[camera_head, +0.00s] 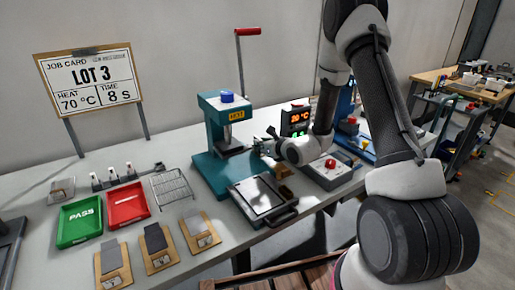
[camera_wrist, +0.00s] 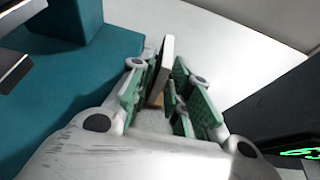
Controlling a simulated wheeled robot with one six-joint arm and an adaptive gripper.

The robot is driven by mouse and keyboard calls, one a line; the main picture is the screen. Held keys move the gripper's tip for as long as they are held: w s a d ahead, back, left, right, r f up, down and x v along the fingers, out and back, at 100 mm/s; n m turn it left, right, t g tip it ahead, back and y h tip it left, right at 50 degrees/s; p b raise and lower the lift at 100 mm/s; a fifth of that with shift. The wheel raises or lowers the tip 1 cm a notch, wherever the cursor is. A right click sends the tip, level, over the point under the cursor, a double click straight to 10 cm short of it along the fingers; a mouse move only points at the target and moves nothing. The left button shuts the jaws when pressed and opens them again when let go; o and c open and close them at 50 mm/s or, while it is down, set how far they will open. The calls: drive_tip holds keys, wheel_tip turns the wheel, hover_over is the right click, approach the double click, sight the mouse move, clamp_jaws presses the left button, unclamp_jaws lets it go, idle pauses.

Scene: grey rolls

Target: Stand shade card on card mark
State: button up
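The shade card (camera_wrist: 165,60) appears as a thin upright piece with a pale edge and a dark face in the wrist view. It sits between the green-padded fingers of my gripper (camera_wrist: 160,88), which look closed on it. In the head view my gripper (camera_head: 264,149) is low over the table, just right of the teal press. The card is too small there to make out clearly. I cannot pick out the card mark in either view.
The teal press (camera_head: 208,130) stands close on the left of my gripper. Green tray (camera_head: 80,222), red tray (camera_head: 127,204) and wire rack (camera_head: 171,188) lie further left.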

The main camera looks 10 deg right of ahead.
drive_tip(key=x, duration=0.3)
drive_tip(key=shift+w+f, duration=0.2)
drive_tip(key=shift+w, duration=0.05)
drive_tip(key=shift+c, duration=0.4)
clamp_jaws()
